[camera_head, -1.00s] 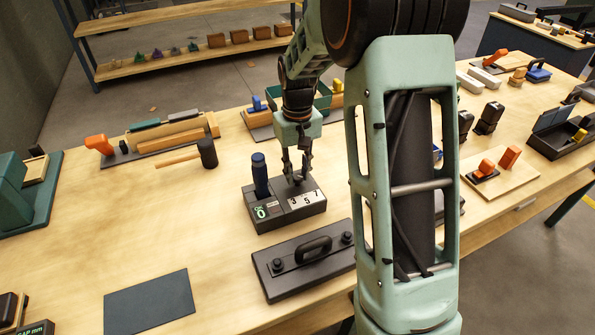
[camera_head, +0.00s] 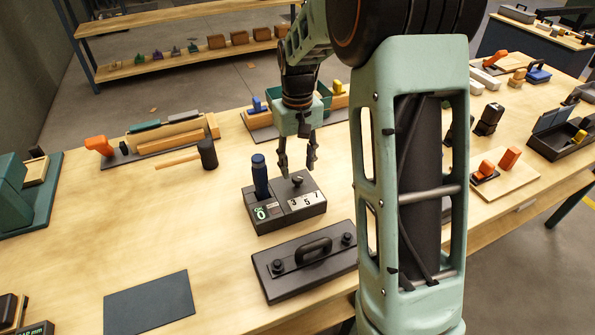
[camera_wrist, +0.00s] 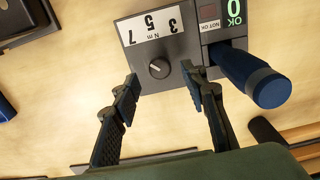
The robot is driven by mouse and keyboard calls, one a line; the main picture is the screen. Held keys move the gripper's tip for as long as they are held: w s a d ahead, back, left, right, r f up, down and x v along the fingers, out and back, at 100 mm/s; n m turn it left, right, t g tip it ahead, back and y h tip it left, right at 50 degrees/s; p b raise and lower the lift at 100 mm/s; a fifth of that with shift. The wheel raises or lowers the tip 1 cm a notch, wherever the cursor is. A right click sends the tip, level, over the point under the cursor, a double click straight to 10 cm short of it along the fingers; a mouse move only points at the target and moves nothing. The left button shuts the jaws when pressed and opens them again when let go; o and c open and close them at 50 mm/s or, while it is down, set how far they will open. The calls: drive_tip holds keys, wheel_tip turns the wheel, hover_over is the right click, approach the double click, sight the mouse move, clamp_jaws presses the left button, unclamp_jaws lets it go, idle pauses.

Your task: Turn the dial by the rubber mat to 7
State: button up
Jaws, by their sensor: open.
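The dial (camera_wrist: 159,68) is a small dark round knob on a dark box (camera_head: 290,215). Labels 3, 5 and 7 stand beside it on a white plate (camera_wrist: 151,32). A short pale mark shows on the knob, but I cannot tell surely which number it points to. In the head view the knob (camera_head: 297,181) sits just below my gripper (camera_head: 297,168). My gripper is open and empty, its fingertips (camera_wrist: 160,80) apart on either side of the knob in the wrist view and not seen touching it. A dark flat mat (camera_head: 149,302) lies at the front left.
A blue-handled tool (camera_head: 260,178) stands upright in the box, close to my gripper, beside a green OK 0 display (camera_head: 262,213). A black handled case lid (camera_head: 306,262) lies in front. A mallet (camera_head: 207,152) lies at the left. Bare table surrounds the mat.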

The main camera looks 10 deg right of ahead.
sight(298, 177)
wheel_tip(298, 177, up, 9)
idle(0.6)
